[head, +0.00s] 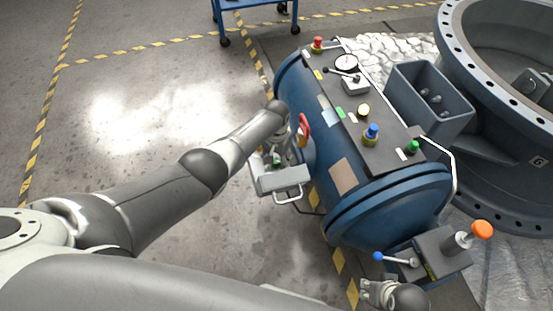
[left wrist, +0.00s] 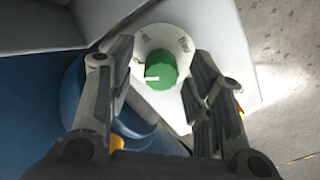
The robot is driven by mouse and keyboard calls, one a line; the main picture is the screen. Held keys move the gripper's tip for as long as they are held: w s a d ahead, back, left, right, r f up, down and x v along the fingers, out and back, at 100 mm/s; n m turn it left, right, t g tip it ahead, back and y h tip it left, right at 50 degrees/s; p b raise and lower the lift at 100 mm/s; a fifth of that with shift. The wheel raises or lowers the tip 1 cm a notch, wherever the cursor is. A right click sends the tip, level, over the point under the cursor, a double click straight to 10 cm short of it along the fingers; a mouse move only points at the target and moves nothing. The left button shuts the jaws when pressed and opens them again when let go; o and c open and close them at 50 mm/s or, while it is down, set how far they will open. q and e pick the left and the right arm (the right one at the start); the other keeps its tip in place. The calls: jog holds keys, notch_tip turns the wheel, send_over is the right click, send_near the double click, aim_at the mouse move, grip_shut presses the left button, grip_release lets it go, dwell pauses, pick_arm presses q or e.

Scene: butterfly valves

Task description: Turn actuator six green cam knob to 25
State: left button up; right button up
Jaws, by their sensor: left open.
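A green knob (left wrist: 161,67) sits on a round white dial (left wrist: 166,38) in the left wrist view. A short white mark on the knob points to the lower left. The dial's lettering is too small to read. My left gripper (left wrist: 163,55) is open, one finger on each side of the knob, with gaps showing. In the head view, my left gripper (head: 279,148) is at the grey box (head: 283,181) beside the blue vessel, and only a little green shows below it. My right gripper (head: 381,293) is at the lower edge; its fingers are unclear.
The blue vessel (head: 385,208) carries a dark panel with red, yellow, blue and green knobs (head: 413,147) and a gauge (head: 346,63). A red handle (head: 303,130) is close to my left gripper. An orange-topped lever (head: 481,230) stands at right. The floor at left is clear.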

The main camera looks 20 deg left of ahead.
aim_at(276, 160)
pick_arm(q)
notch_tip(276, 160, up, 12)
dwell(0.9)
jog(key=shift+a, duration=0.1)
dwell(0.3)
